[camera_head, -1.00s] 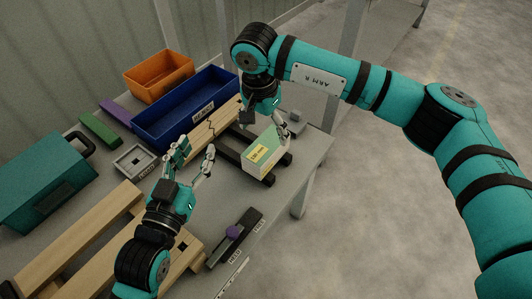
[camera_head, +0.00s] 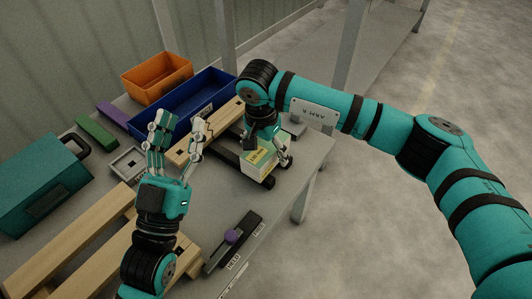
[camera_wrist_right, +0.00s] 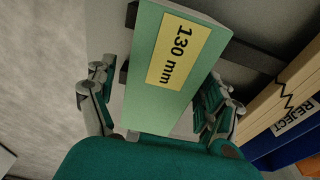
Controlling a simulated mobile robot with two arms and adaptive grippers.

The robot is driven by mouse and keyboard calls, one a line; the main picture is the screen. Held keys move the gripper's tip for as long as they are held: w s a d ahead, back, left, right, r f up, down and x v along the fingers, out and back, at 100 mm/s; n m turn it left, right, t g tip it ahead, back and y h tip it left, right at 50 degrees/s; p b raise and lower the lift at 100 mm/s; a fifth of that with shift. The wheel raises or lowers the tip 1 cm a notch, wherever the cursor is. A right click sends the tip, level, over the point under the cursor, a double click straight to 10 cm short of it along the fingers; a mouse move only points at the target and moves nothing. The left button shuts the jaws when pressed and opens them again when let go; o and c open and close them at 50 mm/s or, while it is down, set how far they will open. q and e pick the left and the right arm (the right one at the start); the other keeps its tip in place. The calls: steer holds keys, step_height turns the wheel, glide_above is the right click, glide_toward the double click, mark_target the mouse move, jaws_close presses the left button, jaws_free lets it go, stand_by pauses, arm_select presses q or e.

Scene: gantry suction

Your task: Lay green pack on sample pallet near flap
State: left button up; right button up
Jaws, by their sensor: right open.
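The green pack (camera_head: 258,160) is a box with a green top and pale sides, lying on dark rails at the table's right end. In the right wrist view the pack (camera_wrist_right: 165,85) carries a yellow label reading 130 mm. My right gripper (camera_head: 267,152) is over it, open, one finger on each side; a gap shows at the left finger. My left gripper (camera_head: 180,128) is open and empty, raised over the table. A wooden pallet (camera_head: 75,235) lies at the lower left, partly behind my left arm; I cannot tell whether it is the sample pallet. I cannot make out a flap.
A blue bin (camera_head: 178,112) labelled REJECT and an orange bin (camera_head: 157,78) stand at the back. A cracked wooden board (camera_head: 208,132) lies beside the blue bin. A slider with a purple knob (camera_head: 231,236) is near the front edge. A teal case (camera_head: 40,190) stands left.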

steer(key=c, duration=1.4)
steer(key=shift+c, duration=0.7)
steer(key=shift+r, duration=0.2)
